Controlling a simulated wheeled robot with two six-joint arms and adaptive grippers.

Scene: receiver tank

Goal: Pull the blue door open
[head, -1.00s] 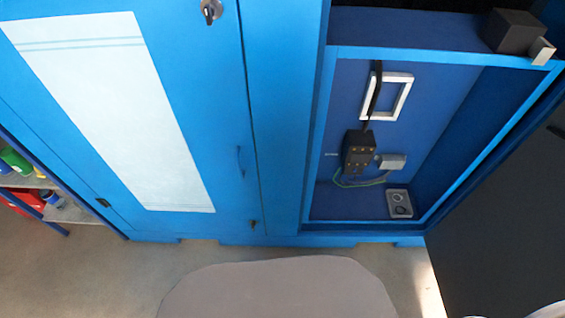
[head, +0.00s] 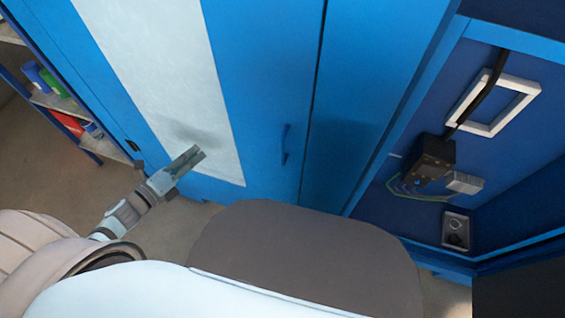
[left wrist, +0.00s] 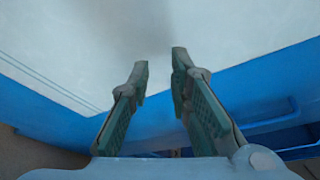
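The blue door (head: 255,60) of the cabinet fills the upper middle of the head view and looks shut. It has a long pale panel (head: 165,60) and a small blue handle (head: 285,143) near its right edge. My left gripper (head: 199,153) is in front of the pale panel, left of the handle and apart from it. In the left wrist view my left gripper (left wrist: 160,62) has its two fingers apart with nothing between them, facing the pale panel (left wrist: 110,35). The handle cannot be made out there. My right gripper is in neither view.
Right of the door, an open compartment holds a black box (head: 430,160) with a cable, a white frame (head: 490,105) and a grey socket (head: 456,232). A shelf (head: 62,100) with coloured items stands at the left. Bare floor (head: 45,180) shows at the lower left.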

